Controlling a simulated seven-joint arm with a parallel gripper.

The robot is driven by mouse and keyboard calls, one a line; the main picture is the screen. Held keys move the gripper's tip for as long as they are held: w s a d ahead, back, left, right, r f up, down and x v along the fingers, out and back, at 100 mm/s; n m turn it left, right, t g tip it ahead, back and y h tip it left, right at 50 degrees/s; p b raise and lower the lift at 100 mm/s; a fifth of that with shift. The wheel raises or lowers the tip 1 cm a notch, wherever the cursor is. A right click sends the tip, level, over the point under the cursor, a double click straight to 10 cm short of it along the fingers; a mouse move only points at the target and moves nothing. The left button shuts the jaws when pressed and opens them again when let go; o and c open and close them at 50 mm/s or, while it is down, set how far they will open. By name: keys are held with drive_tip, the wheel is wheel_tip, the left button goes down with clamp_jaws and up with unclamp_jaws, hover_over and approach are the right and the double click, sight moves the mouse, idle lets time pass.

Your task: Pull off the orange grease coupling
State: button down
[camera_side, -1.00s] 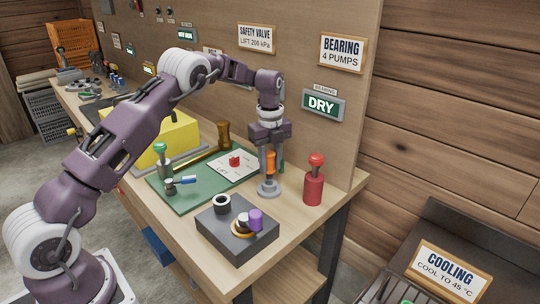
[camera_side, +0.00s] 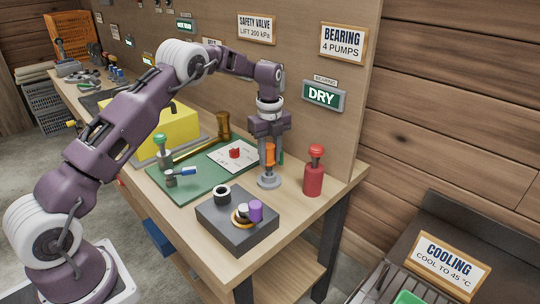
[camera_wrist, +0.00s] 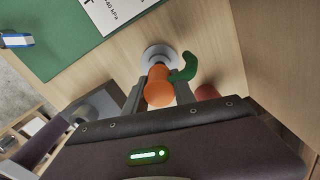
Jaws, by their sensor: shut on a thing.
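The orange grease coupling (camera_side: 270,155) stands upright over a round grey base (camera_side: 268,181) near the bench's right end. My gripper (camera_side: 269,158) points down from above, its fingers on either side of the coupling and shut on it. In the wrist view the coupling (camera_wrist: 158,86) sits between the finger ends, with the pale round base (camera_wrist: 160,55) just beyond it. A green curved piece (camera_wrist: 185,68) sticks out beside it. The fingers partly hide the coupling, and I cannot tell whether it is still joined to the base.
A red pump bottle (camera_side: 314,172) stands close to the right. A dark block (camera_side: 237,232) with round parts is in front. A green mat (camera_side: 205,185) with a card and small tools lies left. The upright panel (camera_side: 300,60) rises close behind.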

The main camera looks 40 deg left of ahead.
sight(270, 166)
drive_tip(key=shift+f, duration=1.9)
drive_tip(key=c, duration=0.9)
unclamp_jaws()
drive_tip(key=shift+c, duration=0.2)
